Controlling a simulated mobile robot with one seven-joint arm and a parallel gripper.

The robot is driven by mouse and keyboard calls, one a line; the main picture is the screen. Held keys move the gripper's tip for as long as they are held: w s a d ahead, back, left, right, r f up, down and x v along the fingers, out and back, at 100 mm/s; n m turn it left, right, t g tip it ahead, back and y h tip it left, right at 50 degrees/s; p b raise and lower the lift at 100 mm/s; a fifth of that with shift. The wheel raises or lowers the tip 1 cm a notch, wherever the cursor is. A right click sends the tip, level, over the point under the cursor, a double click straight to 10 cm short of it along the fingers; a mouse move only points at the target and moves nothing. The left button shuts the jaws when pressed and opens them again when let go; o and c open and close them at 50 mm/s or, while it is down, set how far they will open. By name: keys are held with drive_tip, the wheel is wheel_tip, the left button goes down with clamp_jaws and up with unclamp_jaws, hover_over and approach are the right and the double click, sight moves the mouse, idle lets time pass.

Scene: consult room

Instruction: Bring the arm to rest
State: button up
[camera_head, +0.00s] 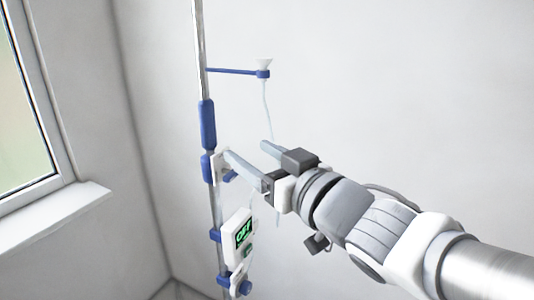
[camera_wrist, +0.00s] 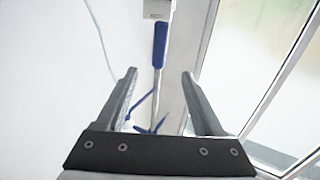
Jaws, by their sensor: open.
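My gripper (camera_head: 246,148) is at the end of my arm, which reaches in from the lower right in the head view. Its two fingers are spread apart with nothing between them. One finger appears close to the metal pole (camera_head: 198,50); I cannot tell whether it touches. In the wrist view, my gripper (camera_wrist: 160,73) shows both fingers apart, with a blue pole sleeve (camera_wrist: 160,45) in the background between and beyond the tips.
The pole carries a blue sleeve (camera_head: 207,125), a white pump with a green display (camera_head: 238,238), and a blue side arm (camera_head: 232,71) holding a funnel (camera_head: 264,65) with a thin tube. A window sill (camera_head: 50,215) is at left. The wall at upper right is clear.

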drive_tip(key=d+f+m+g+h+p, duration=0.1)
drive_tip(key=d+f+m+h, duration=0.2)
drive_tip(key=d+h, duration=0.3)
drive_tip(key=d+f+m+h+p, duration=0.1)
drive_tip(key=d+f+m+h, duration=0.2)
drive_tip(key=d, duration=0.6)
drive_tip(key=s+d+f+m+g+h+p, duration=0.1)
drive_tip(key=s+d+f+g, duration=0.1)
drive_tip(key=s, duration=0.4)
drive_tip(key=s+d+f+m+g+h, duration=0.1)
drive_tip(key=s+d+f+g, duration=0.1)
drive_tip(key=s+g, duration=0.3)
drive_tip(key=shift+s+d+f+h+p, duration=0.2)
drive_tip(key=shift+s+f+h+p, duration=0.15)
drive_tip(key=shift+s+f, duration=0.35)
drive_tip(key=shift+o, duration=0.2)
